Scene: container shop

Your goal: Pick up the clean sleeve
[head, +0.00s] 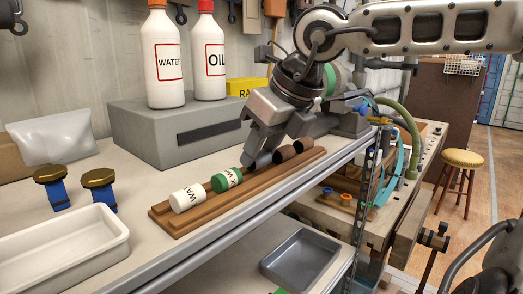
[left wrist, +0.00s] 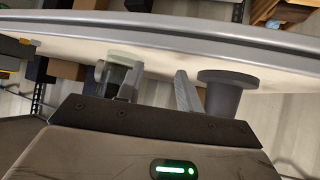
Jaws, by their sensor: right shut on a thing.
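My right gripper (head: 262,146) reaches down from the upper right over a brown wooden rack (head: 185,222) on the bench. It is shut on a grey sleeve (head: 263,160), the clean-looking one, low over the rack; the fingers partly hide it. I cannot tell whether it still touches the rack. Two dark brown, rusty-looking sleeves (head: 284,154) (head: 303,145) lie to its right. My left gripper (left wrist: 150,85) shows only in the left wrist view, its fingers apart with nothing between them.
A white roll (head: 187,198) and a green roll (head: 226,180) lie on the rack left of the gripper. A grey block (head: 150,125) bearing water and oil bottles stands behind. A white tray (head: 60,245) and two blue brass-capped pieces (head: 50,188) (head: 99,188) are at left.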

